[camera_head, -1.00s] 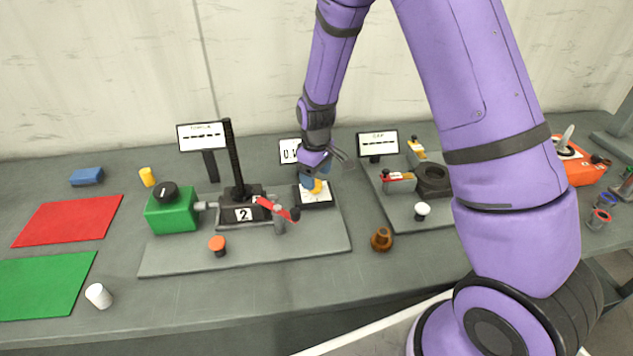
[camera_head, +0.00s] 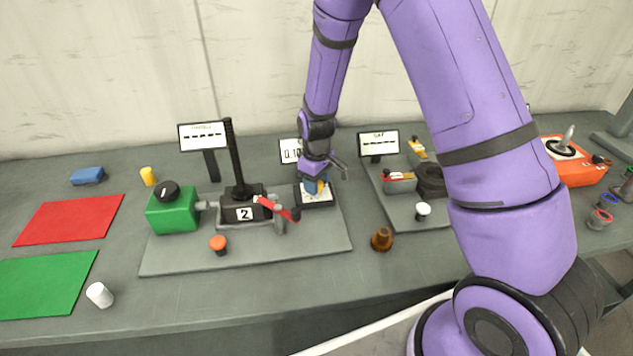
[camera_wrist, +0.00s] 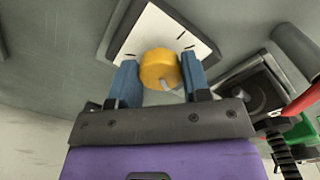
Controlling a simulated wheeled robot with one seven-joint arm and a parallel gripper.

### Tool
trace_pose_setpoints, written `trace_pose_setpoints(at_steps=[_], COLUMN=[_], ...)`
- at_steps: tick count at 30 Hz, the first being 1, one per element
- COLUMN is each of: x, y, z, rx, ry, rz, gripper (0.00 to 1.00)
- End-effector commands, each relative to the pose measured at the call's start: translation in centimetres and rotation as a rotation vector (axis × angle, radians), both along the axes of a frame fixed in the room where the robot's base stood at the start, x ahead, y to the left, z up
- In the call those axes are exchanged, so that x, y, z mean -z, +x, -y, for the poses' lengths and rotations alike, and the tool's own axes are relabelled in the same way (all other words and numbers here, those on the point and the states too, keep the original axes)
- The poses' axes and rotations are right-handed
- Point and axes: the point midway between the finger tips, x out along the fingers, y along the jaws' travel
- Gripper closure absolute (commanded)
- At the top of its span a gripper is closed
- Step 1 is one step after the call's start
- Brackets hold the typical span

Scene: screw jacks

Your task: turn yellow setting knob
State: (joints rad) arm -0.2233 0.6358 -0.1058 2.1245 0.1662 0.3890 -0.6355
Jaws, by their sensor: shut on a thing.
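The yellow setting knob (camera_wrist: 160,68) sits on a white dial plate with black marks (camera_wrist: 150,28), seen in the wrist view. My gripper (camera_wrist: 160,82) is shut on the knob, with a blue finger at each side of it. A pale pointer shows at the knob's near edge. In the head view my gripper (camera_head: 315,187) is down over the dial plate (camera_head: 318,198) and hides most of the knob. A small display (camera_head: 291,151) behind it seems to read 0.10; its right edge is hidden by my wrist.
Left of the dial stand a black jack block marked 2 (camera_head: 244,214), a red lever (camera_head: 272,205) and a green box (camera_head: 173,211). An orange button (camera_head: 219,244) is in front. Another station with a display (camera_head: 378,143) stands to the right. The table front is mostly clear.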

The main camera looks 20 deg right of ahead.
Motion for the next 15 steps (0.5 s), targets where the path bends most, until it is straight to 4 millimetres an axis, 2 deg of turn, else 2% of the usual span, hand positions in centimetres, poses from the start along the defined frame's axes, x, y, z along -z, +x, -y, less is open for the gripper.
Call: trace_pose_setpoints(at_steps=[8, 15], x=[-0.03, -0.04], y=[0.00, -0.02], z=[-0.04, -0.07], rx=[0.105, 0.271], ry=[0.000, -0.001], rz=[0.000, 0.001], gripper=[0.80, 0.80])
